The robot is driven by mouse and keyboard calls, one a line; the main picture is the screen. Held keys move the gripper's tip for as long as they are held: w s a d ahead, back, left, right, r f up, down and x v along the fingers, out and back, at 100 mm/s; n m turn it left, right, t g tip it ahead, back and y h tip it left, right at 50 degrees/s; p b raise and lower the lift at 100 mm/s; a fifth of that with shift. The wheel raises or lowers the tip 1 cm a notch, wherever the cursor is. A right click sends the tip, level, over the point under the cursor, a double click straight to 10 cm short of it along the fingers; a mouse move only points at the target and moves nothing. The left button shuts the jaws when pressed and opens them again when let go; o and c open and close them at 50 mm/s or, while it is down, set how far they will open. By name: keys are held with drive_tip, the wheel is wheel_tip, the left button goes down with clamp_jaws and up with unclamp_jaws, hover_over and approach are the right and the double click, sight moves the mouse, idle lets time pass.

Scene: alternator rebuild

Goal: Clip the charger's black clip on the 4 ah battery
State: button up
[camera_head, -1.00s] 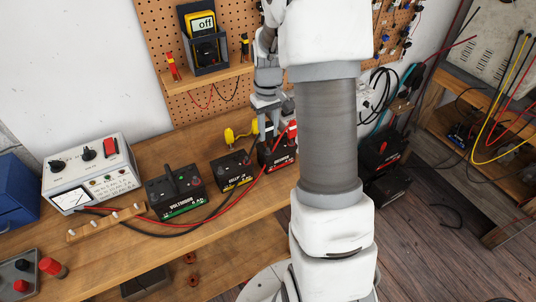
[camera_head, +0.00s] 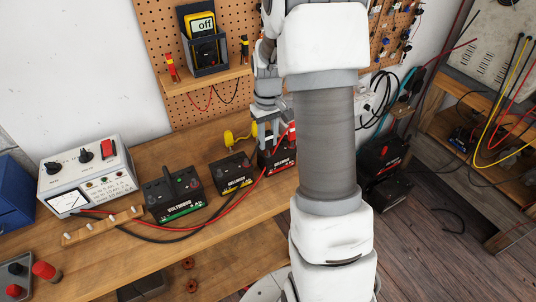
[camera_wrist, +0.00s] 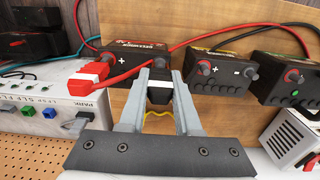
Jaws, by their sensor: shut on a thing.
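The red-labelled battery (camera_head: 280,158) stands at the right end of a row of three on the bench; it also shows in the wrist view (camera_wrist: 146,46). Its capacity print is too small to read. My gripper (camera_wrist: 158,88) is over this battery, shut on the black clip (camera_wrist: 158,96). The clip is near the battery's terminal side; whether it touches a post is hidden by the fingers. The red clip (camera_wrist: 91,72) is beside the plus post, with a red lead running off. The white charger (camera_head: 86,172) stands at the left with its dial.
The yellow-labelled battery (camera_head: 232,173) and green-labelled battery (camera_head: 175,197) stand left of the red-labelled one. Red and black leads cross in front of them. A multimeter (camera_head: 203,40) reading "off" sits on the pegboard shelf. A grey control box (camera_wrist: 45,110) is close to my gripper's left.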

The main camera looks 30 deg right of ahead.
drive_tip(key=shift+f, duration=0.15)
drive_tip(key=o, duration=1)
wheel_tip(320, 180, up, 9)
drive_tip(key=p, duration=0.6)
drive_tip(key=shift+f, duration=0.25)
